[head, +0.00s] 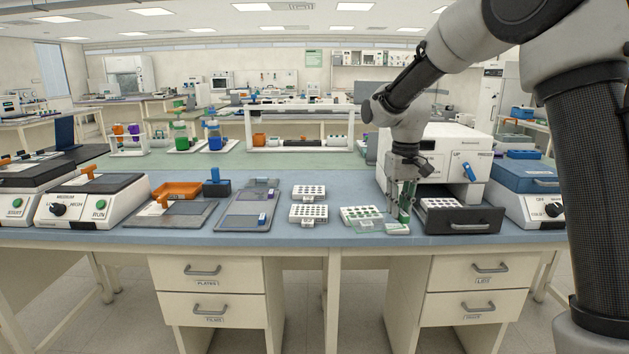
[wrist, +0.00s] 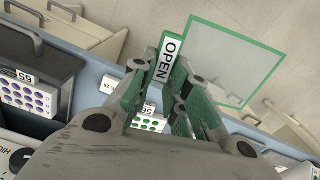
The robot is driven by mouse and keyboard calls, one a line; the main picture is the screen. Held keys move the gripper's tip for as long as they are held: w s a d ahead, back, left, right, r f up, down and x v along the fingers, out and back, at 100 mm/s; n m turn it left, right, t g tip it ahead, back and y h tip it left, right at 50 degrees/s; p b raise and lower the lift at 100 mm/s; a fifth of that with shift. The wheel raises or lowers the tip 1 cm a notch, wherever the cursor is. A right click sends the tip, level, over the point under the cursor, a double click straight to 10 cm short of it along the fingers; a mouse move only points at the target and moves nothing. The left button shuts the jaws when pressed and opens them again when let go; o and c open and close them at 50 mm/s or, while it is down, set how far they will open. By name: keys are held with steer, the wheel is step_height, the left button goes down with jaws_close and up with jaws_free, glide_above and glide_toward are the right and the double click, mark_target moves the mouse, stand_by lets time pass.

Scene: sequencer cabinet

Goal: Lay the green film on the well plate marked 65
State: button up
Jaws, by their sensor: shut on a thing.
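My gripper (head: 402,212) is shut on the OPEN tab end of the green film, which also shows in the wrist view (wrist: 235,60). The film is a clear sheet with a green border, held out over the bench's front edge. The well plate marked 65 (wrist: 28,97) has purple wells and sits in an open dark drawer, left in the wrist view. In the head view this plate (head: 453,203) is right of my gripper. The film is apart from it.
The drawer (head: 462,222) juts from a white instrument (head: 455,150). A plate with green wells (head: 360,214) stands left of my gripper, and two more plates (head: 308,191) (head: 308,212) stand further left. Bare bench lies between these plates and the grey tray (head: 235,215).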

steer(key=w+d+f+m, duration=0.2)
steer(key=d+f, duration=0.5)
steer(key=f, duration=0.6)
steer(key=s+d+f, duration=0.1)
steer(key=s+f, duration=0.4)
steer(key=f, duration=0.2)
steer(key=shift+s, duration=0.25)
